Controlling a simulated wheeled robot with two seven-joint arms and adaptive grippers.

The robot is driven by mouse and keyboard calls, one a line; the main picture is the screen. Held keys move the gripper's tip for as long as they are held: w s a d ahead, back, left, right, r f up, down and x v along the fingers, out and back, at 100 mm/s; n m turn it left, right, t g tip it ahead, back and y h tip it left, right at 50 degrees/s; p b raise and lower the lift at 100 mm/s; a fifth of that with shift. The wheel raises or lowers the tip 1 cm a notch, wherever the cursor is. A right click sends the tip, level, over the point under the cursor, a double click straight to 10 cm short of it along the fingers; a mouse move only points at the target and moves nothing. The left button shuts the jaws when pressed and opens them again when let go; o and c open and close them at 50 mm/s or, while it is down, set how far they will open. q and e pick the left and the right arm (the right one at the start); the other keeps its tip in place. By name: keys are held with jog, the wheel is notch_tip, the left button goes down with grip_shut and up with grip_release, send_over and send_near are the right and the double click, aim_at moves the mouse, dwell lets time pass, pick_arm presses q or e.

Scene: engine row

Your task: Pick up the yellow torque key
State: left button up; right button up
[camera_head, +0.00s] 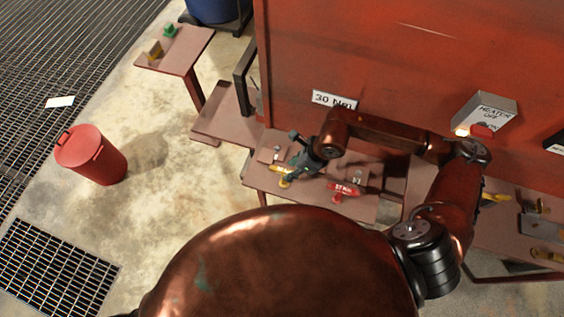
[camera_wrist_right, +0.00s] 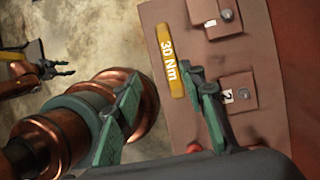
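The yellow torque key (camera_head: 279,169), marked "30 Nm", lies on a brown bench shelf (camera_head: 318,203) in the head view. In the right wrist view the yellow key (camera_wrist_right: 164,45) lies lengthwise on the brown board. My right gripper (camera_head: 298,153) is at the key and partly covers it in the head view. In the right wrist view its green fingers (camera_wrist_right: 162,78) are wide apart, with the key's lower end between the tips. I cannot tell how far above it they are. My left gripper (camera_wrist_right: 63,68) shows small in the right wrist view, its fingers apart and empty.
A red key (camera_head: 343,188) lies right of the yellow one on the shelf. A red wall with a "30 Nm" sign (camera_head: 333,100) stands behind. A heater box (camera_head: 484,110) is at right. A red bin (camera_head: 91,154) stands on the floor at left, with free floor around it.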

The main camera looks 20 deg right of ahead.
aim_at(285, 171)
jog(key=shift+w+f, duration=0.7)
jog(key=shift+w, duration=0.1)
jog(key=shift+x, duration=2.8)
jog(key=shift+w+d, duration=0.1)
jog(key=shift+c, duration=0.4)
grip_shut()
